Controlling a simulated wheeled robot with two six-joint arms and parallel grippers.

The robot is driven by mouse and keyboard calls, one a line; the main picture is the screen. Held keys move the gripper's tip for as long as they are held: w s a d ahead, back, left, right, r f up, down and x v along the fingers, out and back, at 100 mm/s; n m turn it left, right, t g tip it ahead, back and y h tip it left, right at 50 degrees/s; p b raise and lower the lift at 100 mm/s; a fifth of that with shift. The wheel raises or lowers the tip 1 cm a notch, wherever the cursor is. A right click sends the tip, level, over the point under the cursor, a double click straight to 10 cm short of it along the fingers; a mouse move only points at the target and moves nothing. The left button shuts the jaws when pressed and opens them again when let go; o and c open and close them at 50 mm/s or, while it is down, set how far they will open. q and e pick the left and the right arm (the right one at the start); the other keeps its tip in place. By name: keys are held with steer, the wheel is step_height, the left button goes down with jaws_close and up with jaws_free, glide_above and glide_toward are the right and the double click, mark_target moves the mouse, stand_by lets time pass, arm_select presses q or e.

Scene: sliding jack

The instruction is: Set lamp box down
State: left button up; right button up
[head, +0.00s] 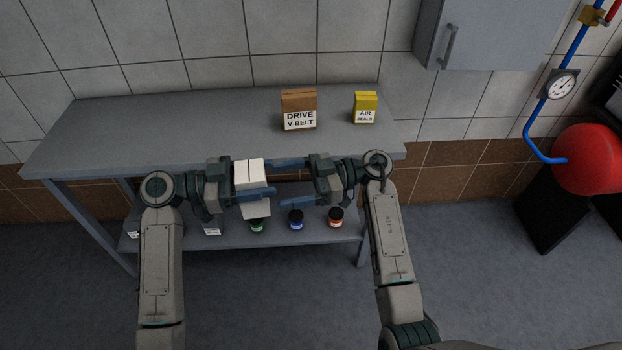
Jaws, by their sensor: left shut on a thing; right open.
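The lamp box, a white box (249,172) with a seam across its top, is held in the air in front of the table's front edge. Its label is not visible. My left gripper (256,182) is shut on it, with a finger across its near side. My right gripper (288,182) is open and empty just to the right of the box, its fingers pointing left toward it. The grey table (200,125) has bare top surface on its left and middle.
A brown DRIVE V-BELT box (299,110) and a yellow AIR SEALS box (365,107) stand on the table's right half. The lower shelf (275,235) holds green (257,224), blue (296,219) and red (336,217) jars. A wall cabinet (490,35) hangs at upper right.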

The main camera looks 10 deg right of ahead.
steer(key=shift+s+a, duration=0.15)
steer(key=shift+a, duration=1.05)
steer(key=shift+s+a, duration=0.15)
steer(key=shift+a, duration=1.05)
steer(key=c, duration=0.9)
arm_select(q)
steer(key=o, duration=1.2)
arm_select(e)
steer(key=shift+c, duration=1.1)
